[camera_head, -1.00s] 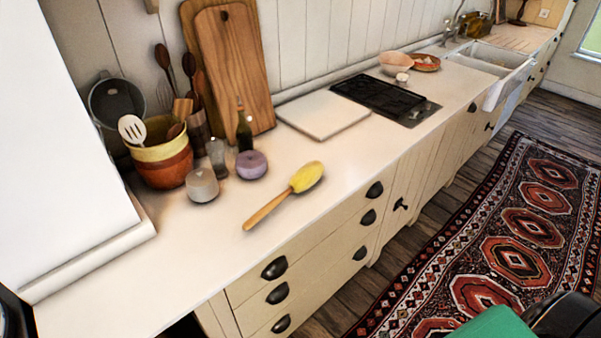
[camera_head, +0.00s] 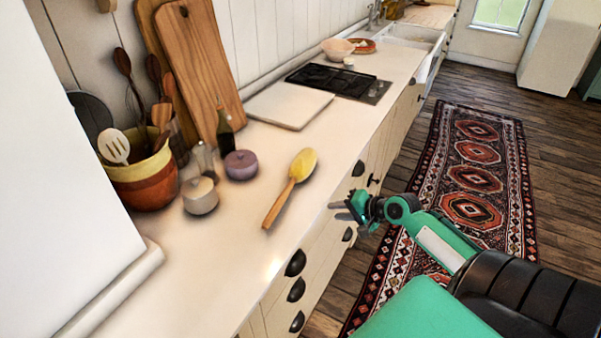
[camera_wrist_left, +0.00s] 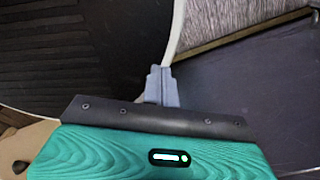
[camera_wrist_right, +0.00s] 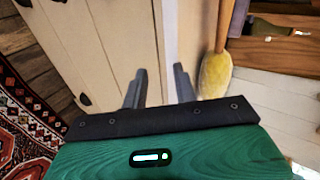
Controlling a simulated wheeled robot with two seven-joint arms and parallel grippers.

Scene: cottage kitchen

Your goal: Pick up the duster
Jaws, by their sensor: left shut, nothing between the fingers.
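The duster (camera_head: 302,166) has a yellow head and a wooden handle. It lies on the pale counter with its handle towards the front. My right gripper (camera_head: 343,209) is at the counter's front edge, to the right of the duster and apart from it. In the right wrist view its two fingers (camera_wrist_right: 160,88) are spread with nothing between them, and the duster's yellow head (camera_wrist_right: 215,74) shows to their right. My left gripper is outside the head view. In the left wrist view its fingers (camera_wrist_left: 162,86) are together and empty.
Drawers with dark handles (camera_head: 295,262) are below. The counter around the duster is clear.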

